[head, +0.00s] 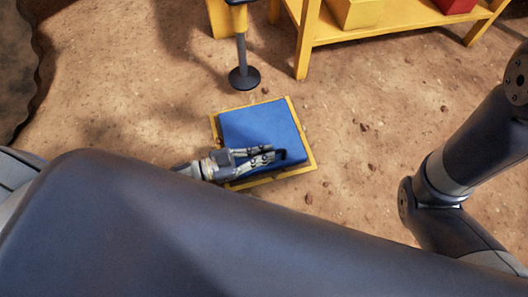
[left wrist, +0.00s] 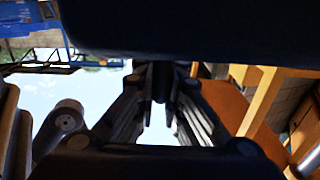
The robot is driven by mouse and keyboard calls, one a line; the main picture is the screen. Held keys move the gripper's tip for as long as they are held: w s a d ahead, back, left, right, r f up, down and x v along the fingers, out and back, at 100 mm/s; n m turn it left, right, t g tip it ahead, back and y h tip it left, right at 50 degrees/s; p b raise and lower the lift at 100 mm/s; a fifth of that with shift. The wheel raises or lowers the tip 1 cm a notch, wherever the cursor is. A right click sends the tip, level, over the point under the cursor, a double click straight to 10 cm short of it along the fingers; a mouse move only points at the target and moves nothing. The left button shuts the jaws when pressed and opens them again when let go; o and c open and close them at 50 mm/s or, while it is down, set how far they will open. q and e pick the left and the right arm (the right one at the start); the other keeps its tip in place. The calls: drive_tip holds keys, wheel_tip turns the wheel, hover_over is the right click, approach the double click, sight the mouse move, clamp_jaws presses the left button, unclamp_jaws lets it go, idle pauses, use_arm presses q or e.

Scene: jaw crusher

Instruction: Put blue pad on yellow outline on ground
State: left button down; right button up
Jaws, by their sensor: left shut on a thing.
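The blue pad (head: 262,122) lies flat, or very nearly so, inside the yellow outline (head: 304,140) on the ground in the head view. Yellow shows on all sides of it, with a wider strip at the right. My left gripper (head: 268,157) is over the pad's near edge, shut on a dark handle at that edge. Whether the pad touches the ground I cannot tell. In the left wrist view the gripper's fingers (left wrist: 160,95) reach toward a dark mass at the top. My right gripper is out of view.
A dark post on a round base (head: 244,78) stands just behind the outline. A yellow table (head: 345,33) carries a yellow box (head: 357,10) and a red box (head: 455,4). The dirt ground to the right of the outline is free apart from small stones.

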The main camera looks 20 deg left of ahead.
use_arm(q)
drive_tip(key=shift+w, duration=0.15)
drive_tip(key=c, duration=2)
unclamp_jaws()
drive_tip(key=shift+f, duration=0.2)
drive_tip(key=o, duration=0.3)
drive_tip(key=shift+r, duration=0.15)
